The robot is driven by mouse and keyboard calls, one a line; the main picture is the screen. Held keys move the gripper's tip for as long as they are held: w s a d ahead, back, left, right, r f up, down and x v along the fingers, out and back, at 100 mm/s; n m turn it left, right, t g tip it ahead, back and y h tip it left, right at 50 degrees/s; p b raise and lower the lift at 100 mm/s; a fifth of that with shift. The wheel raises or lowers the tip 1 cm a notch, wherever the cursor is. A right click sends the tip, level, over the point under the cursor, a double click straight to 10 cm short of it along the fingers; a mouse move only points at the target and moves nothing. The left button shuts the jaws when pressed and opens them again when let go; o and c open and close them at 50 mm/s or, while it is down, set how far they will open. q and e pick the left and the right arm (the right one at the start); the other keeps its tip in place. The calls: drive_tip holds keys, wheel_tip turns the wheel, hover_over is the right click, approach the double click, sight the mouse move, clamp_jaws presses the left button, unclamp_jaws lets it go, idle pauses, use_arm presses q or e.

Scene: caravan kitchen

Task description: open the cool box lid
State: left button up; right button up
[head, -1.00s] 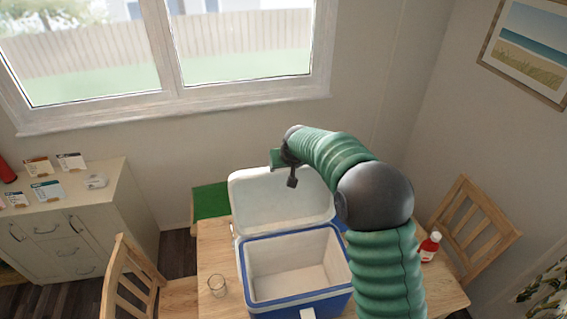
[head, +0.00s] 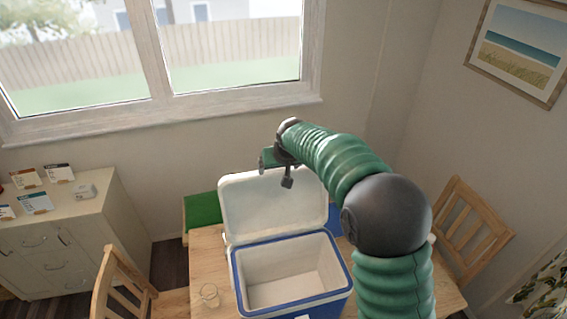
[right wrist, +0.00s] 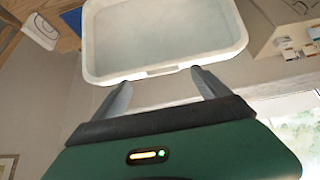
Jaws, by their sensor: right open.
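The blue and white cool box (head: 290,272) stands on the wooden table with its empty white inside showing. Its lid (head: 272,205) is raised and leans back beyond upright at the rear of the box. My right gripper (head: 275,170) is at the lid's top edge in the head view. In the right wrist view, the right gripper (right wrist: 165,85) has its two fingers spread apart, with the lid (right wrist: 165,35) just beyond the fingertips. I cannot tell whether they touch the lid. My left gripper is not in view.
A glass (head: 209,295) stands on the table (head: 208,255) left of the box. Wooden chairs stand at the left (head: 120,285) and right (head: 475,225). A cabinet (head: 60,240) with cards on it is at the far left. A window (head: 230,50) is behind.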

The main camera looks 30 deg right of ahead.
drive_tip(key=b+v, duration=0.2)
drive_tip(key=v, duration=0.9)
drive_tip(key=shift+s+r+b, duration=0.3)
drive_tip(key=shift+b, duration=0.1)
drive_tip(key=s+a+f+n+g+y, duration=0.1)
drive_tip(key=s+a+f, duration=0.3)
drive_tip(key=s+f, duration=0.45)
drive_tip(key=s+a+f+n+g, duration=0.1)
drive_tip(key=s+a+f+g, duration=0.15)
drive_tip(key=s+f, duration=0.6)
drive_tip(key=s+a+f+n+g+y, duration=0.1)
drive_tip(key=s+a+f, duration=0.3)
drive_tip(key=s+f, duration=0.45)
drive_tip(key=s+b+x, duration=0.1)
drive_tip(key=b+x, duration=1.1)
drive_tip(key=x, duration=0.2)
drive_tip(key=shift+f, duration=0.2)
